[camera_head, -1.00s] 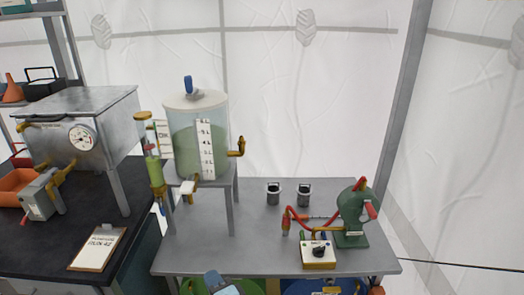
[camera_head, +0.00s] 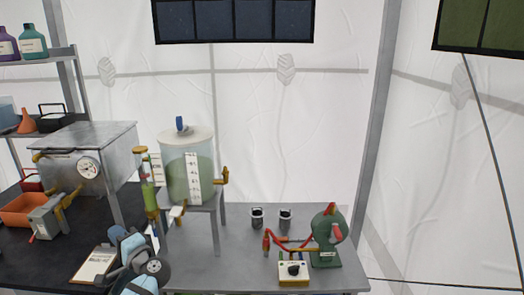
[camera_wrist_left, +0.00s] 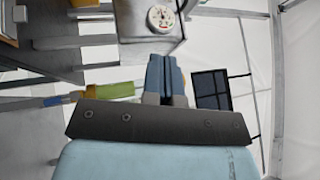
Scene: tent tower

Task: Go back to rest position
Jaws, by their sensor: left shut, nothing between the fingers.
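My left gripper (camera_head: 118,236) is in the lower left of the head view, in front of the gap between the black bench and the grey table. Its blue fingers are together and empty; they also show closed in the left wrist view (camera_wrist_left: 165,72). It partly covers the clipboard (camera_head: 95,263) on the black bench. It appears to hold nothing and to be clear of the tank stand. My right gripper is not in view.
A grey table (camera_head: 215,270) carries a green-filled tank (camera_head: 178,175), two small dark cups, a green hand-crank device (camera_head: 327,237) and a yellow switch box (camera_head: 293,272). A metal box with a gauge (camera_head: 88,165) stands on the black bench (camera_head: 50,262) at left.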

